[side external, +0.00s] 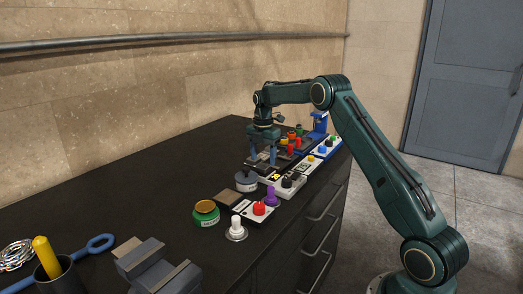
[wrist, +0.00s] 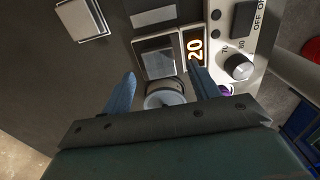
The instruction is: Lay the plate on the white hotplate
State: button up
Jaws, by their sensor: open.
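The white hotplate (wrist: 262,20) shows in the wrist view with a knob, an ON/OFF switch and a lit "20" display; in the side view, its white body (side external: 283,187) lies below and right of my gripper. A dark square with a pale frame (wrist: 160,56) lies beside the display; I cannot tell whether it is the heating surface or a plate on it. A separate silver square plate (wrist: 82,20) lies at the wrist view's upper left.
A grey round container (side external: 246,181) stands close to the gripper, left of the hotplate. A brown square slab (side external: 229,197), a green tin (side external: 206,213), a purple object (side external: 270,196) and a red-button box (side external: 258,209) stand nearer. The back-left counter (side external: 170,170) is clear.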

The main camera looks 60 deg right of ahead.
aim_at(263, 167)
notch_tip(263, 167, up, 10)
jog(key=shift+f, duration=0.25)
dwell(0.6)
jog(key=s+a+r+m+t, duration=0.1)
jog(key=s+a+r+m, duration=0.3)
jog(key=s+a+r, duration=0.4)
jog(key=s+a+r+m+t, duration=0.2)
jog(key=s+a+r+m, duration=0.35)
jog(key=a, duration=0.45)
jog(key=s+a+f+m+t, duration=0.1)
jog(key=s+a+f+m, duration=0.1)
jog(key=s, duration=0.5)
jog(key=s+a+f+m, duration=0.3)
jog(key=s+a, duration=0.1)
jog(key=s, duration=0.3)
jog(key=s+a+f+m+t, duration=0.1)
jog(key=s+a+f+m, duration=0.1)
jog(key=s, duration=0.6)
jog(key=shift+a+f+m+t, duration=0.35)
jog(key=shift+a+m, duration=0.4)
jog(key=shift+a, duration=0.25)
